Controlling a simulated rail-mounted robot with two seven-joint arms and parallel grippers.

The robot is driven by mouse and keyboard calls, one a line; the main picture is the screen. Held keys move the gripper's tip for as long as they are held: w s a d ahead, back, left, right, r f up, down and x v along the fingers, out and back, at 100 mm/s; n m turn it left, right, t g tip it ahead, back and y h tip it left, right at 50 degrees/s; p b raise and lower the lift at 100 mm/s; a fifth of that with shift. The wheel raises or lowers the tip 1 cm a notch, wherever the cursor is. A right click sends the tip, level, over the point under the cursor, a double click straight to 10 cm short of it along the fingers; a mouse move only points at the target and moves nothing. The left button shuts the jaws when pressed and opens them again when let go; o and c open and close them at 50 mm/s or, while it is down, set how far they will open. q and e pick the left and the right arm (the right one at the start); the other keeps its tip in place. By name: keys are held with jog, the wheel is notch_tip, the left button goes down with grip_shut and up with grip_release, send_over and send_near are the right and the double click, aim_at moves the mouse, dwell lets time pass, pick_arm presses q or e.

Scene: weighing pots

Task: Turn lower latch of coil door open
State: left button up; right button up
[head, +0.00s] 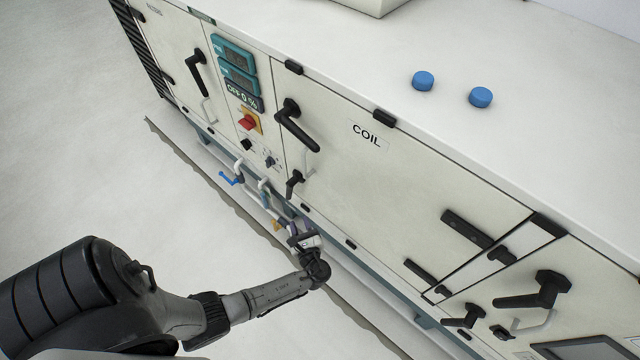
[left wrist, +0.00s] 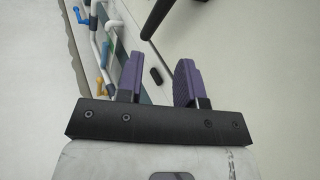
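The coil door (head: 375,170) is a pale panel marked COIL on the long cabinet. Its lower latch (head: 294,183) is a small black handle low on the door's left edge, pointing down and slightly left in the head view. In the left wrist view a black handle (left wrist: 157,18), which looks like this latch, shows at the top, beyond the fingertips. My left gripper (head: 292,228) is below the latch and apart from it. The left wrist view shows its two purple fingers (left wrist: 159,72) spread with nothing between them. My right gripper is in neither view.
A larger black handle (head: 297,125) sits above the latch on the same door. White pipes with a blue valve lever (head: 231,179) run along the cabinet's lower front, left of my gripper. Pale floor (head: 80,190) lies open in front. Two blue caps (head: 452,88) are on the cabinet top.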

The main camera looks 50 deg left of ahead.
aim_at(290, 194)
pick_arm(q)
jog(key=w+a+m+b, duration=0.1)
jog(key=a, duration=0.2)
jog(key=w+a+m+b, duration=0.1)
jog(key=a+b, duration=0.1)
jog(key=a, duration=0.2)
jog(key=w+a+m+b, duration=0.2)
jog(key=a, duration=0.2)
jog(key=shift+a+t, duration=0.15)
jog(key=shift+t, duration=0.15)
jog(key=shift+w+a+r, duration=0.15)
jog(key=shift+w+a, duration=0.05)
jog(key=shift+a, duration=0.4)
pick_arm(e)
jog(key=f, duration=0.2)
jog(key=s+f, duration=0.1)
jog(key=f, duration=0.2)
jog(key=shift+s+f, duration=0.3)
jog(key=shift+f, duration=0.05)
pick_arm(q)
jog(key=shift+c, duration=0.4)
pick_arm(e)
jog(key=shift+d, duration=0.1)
pick_arm(q)
grip_shut()
